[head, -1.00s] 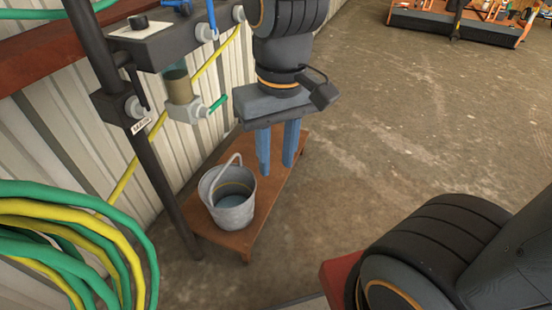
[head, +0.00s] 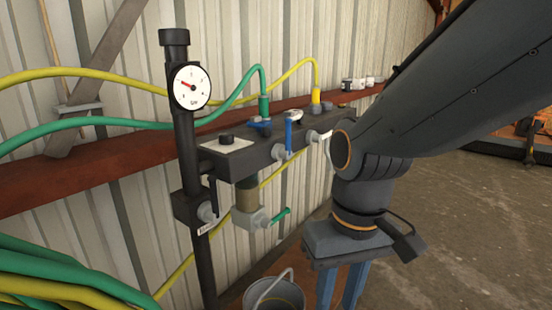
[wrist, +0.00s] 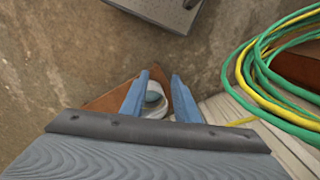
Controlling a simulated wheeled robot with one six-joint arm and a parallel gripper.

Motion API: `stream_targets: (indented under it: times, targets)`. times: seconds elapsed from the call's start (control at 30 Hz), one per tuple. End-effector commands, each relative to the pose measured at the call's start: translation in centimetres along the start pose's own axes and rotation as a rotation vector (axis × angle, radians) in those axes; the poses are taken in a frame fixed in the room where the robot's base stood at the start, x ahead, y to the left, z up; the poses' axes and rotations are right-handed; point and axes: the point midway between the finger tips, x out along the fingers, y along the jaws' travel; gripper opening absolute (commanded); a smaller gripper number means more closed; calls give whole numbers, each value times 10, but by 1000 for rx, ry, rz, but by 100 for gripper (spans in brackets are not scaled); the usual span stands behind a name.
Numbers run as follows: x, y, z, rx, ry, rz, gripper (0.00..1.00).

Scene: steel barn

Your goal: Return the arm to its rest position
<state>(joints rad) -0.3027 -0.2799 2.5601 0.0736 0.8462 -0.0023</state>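My gripper (head: 339,290) hangs fingers down at the end of my arm, in front of the wall and to the right of the pipe manifold. Its two blue fingers stand apart with nothing between them in the head view. In the wrist view my gripper (wrist: 158,95) is open, and the metal bucket (wrist: 152,98) shows far below, between the fingers. The bucket (head: 272,294) is cut off at the bottom of the head view, left of the fingers. My upper arm links run off to the upper right.
A dark manifold (head: 255,150) with blue-handled valves and a pressure gauge (head: 190,87) stands left of my wrist. Green and yellow hoses (head: 60,285) coil at the lower left. A wooden stand (wrist: 107,99) is under the bucket. Open concrete floor (head: 465,240) lies to the right.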

Motion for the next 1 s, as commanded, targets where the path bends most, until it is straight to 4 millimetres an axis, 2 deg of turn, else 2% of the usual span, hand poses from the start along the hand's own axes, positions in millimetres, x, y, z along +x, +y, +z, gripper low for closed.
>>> stream_targets:
  times: [0.17,0.57,0.77,1.0]
  targets:
    - [-2,1,0,2,-1,1,28]
    - [-30,19,2,67,-2,15,28]
    - [-52,33,5,119,-4,26,28]
    - [-86,60,14,200,-6,42,28]
